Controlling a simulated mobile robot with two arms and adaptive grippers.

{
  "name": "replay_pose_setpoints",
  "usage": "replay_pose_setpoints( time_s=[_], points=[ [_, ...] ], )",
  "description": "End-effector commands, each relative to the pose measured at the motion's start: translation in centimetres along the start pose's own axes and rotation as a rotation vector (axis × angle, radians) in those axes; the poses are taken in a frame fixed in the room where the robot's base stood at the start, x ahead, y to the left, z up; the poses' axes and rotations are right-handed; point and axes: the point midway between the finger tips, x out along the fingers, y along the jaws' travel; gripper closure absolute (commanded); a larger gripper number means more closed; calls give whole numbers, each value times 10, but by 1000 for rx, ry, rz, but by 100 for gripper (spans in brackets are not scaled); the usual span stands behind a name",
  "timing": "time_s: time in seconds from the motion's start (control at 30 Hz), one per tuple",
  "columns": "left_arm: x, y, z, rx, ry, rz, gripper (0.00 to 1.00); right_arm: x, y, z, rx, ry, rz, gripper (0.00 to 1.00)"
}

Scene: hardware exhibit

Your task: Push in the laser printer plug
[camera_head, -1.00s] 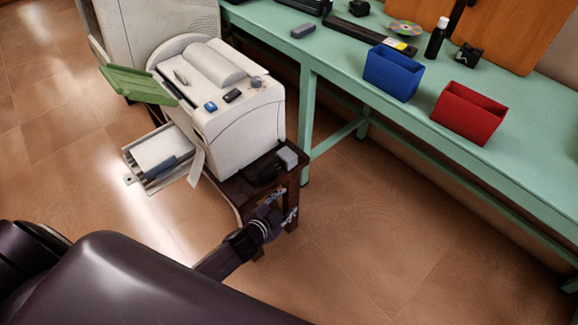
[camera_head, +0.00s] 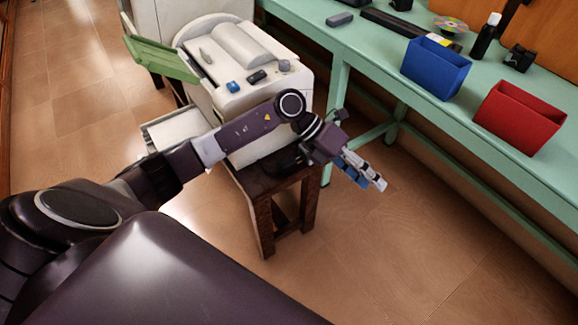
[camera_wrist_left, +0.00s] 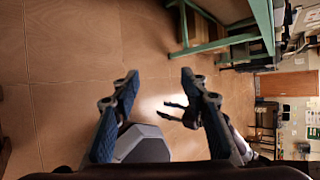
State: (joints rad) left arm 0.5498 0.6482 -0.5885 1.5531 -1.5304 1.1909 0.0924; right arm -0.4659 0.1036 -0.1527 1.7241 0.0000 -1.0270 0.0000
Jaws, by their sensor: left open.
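The laser printer (camera_head: 215,85) stands on a small dark stand (camera_head: 262,195) in the head view, partly covered by my left arm. My left gripper (camera_head: 372,177) is in front of and right of the stand, over open floor. In the left wrist view its two blue-padded fingers (camera_wrist_left: 160,76) are apart with nothing between them. A dark cable or adapter (camera_head: 285,162) lies on the stand, partly behind my wrist. I cannot make out the plug. A small dark two-pronged shape (camera_wrist_left: 180,110) in the left wrist view may be my right gripper; it is too small to judge.
A green table (camera_head: 405,95) runs along the right, with a blue bin (camera_head: 436,72) and a red bin (camera_head: 518,117) on it. Its legs stand near the stand's right side. The tiled floor (camera_head: 400,240) in front is clear.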

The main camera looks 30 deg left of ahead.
Motion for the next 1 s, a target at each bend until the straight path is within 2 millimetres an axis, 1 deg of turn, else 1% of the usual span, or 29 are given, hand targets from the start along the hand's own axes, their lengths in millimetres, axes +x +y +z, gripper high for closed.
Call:
replay_pose_setpoints(
  time_s=[0.03, 0.07, 0.1, 0.17, 0.2, 0.27, 0.3, 0.4, 0.43, 0.5, 0.57, 0.9, 1.0],
  points=[
    [-16, 27, -7, 65, 72, 122, 59, 5, 0, 0, 0, 3, 1, 60],
    [-27, 41, -12, 93, 118, 194, 59, 5, 0, -1, 1, 4, 1, 60],
    [-45, 60, -18, 121, 174, 290, 59, 5, 0, -2, 1, 6, 1, 60],
    [-74, 86, -23, 147, 247, 428, 59, 4, 0, -4, 1, 8, 1, 60],
    [-95, 101, -26, 155, 287, 513, 59, 4, 0, -4, 2, 8, 1, 60],
    [-124, 118, -30, 157, 338, 622, 59, 3, 1, -5, 2, 10, 2, 60],
    [-141, 126, -31, 154, 363, 683, 59, 3, 1, -6, 2, 11, 2, 60],
    [-172, 139, -34, 140, 406, 790, 59, 2, 1, -6, 2, 11, 2, 60],
    [-178, 141, -34, 136, 414, 810, 59, 2, 1, -7, 2, 11, 2, 60],
    [-185, 144, -36, 130, 425, 836, 59, 0, 1, -8, 2, 12, 2, 60],
    [-185, 148, -38, 128, 430, 843, 59, -2, 1, -9, 3, 15, 2, 60],
    [-152, 186, -55, 128, 430, 838, 59, -24, 2, -20, 5, 28, 5, 60],
    [-146, 194, -58, 127, 429, 838, 59, -30, 3, -22, 6, 31, 5, 60]
  ],
)
